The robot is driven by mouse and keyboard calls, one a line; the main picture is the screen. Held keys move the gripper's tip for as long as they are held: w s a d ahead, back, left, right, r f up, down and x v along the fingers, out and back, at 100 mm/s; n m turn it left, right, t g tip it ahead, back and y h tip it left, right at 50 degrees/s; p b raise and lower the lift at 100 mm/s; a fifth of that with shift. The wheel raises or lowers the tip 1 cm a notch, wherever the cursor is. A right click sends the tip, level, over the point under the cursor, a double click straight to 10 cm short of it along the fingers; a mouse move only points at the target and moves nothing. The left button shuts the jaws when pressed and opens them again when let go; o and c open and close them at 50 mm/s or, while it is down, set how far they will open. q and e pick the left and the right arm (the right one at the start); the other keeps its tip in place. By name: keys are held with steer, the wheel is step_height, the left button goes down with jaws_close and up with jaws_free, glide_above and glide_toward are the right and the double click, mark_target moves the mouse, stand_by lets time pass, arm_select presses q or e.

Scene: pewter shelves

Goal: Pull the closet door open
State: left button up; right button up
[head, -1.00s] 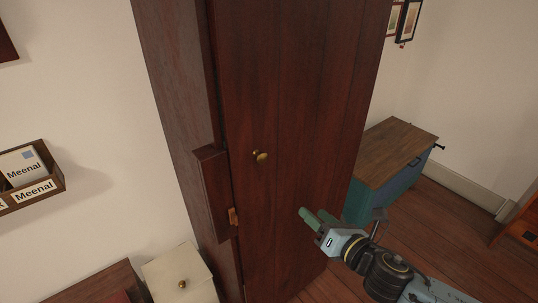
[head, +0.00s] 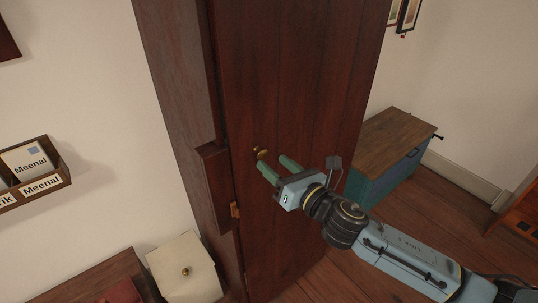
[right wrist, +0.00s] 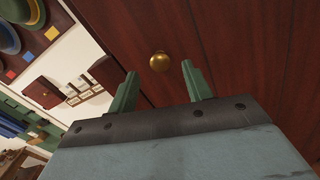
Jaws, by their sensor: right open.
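The tall dark red-brown closet door (head: 300,80) looks closed. Its small round brass knob (head: 262,153) sits on the door's left part and is partly hidden by my gripper. In the right wrist view the knob (right wrist: 159,62) shows just beyond and between the fingertips. My right gripper (head: 276,166) is open, its two green fingers pointing at the door close to the knob. It also shows in the right wrist view (right wrist: 158,75), with nothing between its fingers. Whether a finger touches the knob or door I cannot tell. My left gripper is out of view.
A narrow wooden box (head: 216,187) juts from the closet's left edge. A cream cabinet (head: 186,270) with a brass knob stands at the lower left. A blue-green chest (head: 385,172) with a wooden top stands to the right. Wooden floor is open at right.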

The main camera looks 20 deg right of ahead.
mark_target(264, 155)
steer(key=shift+x, duration=1.65)
jaws_close()
